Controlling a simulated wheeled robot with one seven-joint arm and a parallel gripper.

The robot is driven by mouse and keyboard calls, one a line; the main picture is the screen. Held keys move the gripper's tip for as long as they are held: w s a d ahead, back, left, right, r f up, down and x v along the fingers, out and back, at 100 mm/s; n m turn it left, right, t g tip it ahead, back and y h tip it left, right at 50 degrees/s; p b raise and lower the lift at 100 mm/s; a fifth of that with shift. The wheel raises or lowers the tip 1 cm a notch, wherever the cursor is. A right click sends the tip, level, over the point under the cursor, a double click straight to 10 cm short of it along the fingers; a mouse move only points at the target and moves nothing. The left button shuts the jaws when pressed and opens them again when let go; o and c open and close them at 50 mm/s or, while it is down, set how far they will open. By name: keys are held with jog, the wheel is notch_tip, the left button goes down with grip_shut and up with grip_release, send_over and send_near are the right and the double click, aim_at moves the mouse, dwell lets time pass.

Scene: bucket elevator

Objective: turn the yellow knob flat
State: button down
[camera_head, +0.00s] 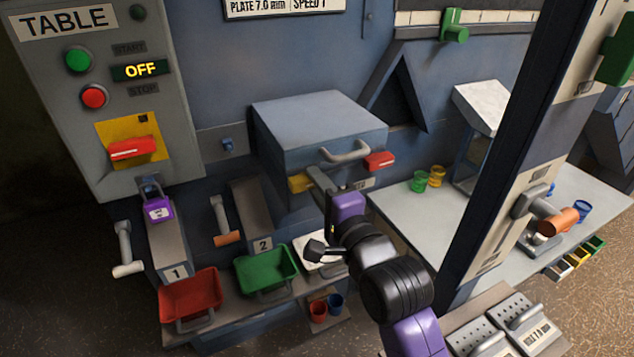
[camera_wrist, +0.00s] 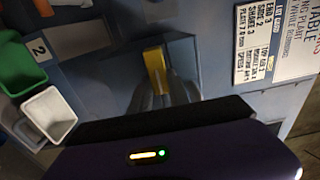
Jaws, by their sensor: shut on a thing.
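The yellow knob (camera_head: 300,183) is on the front of the blue-grey box-shaped housing, low and to the left under its grey handle. My gripper (camera_head: 316,176) is at the knob, coming from the lower right. In the wrist view the yellow knob (camera_wrist: 154,62) is a narrow upright bar in the picture, its lower end between the grey fingers of my gripper (camera_wrist: 160,92). The fingers are shut on it. The fingers and wrist hide part of the knob, and its exact turn angle is hard to judge.
A red knob (camera_head: 379,161) sits right of the grey handle (camera_head: 346,152). Below are a red tray (camera_head: 190,293), a green tray (camera_head: 266,272) and a white tray (camera_head: 312,250). A dark post (camera_head: 512,150) stands at right, beside a pale bench (camera_head: 410,215).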

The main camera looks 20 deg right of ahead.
dwell(0.3)
jog(key=c, duration=1.2)
grip_release()
jog(key=shift+c, duration=0.2)
jog(key=shift+s, duration=0.1)
jog(key=s+b, duration=0.1)
jog(key=s, duration=0.6)
jog(key=shift+s, duration=0.3)
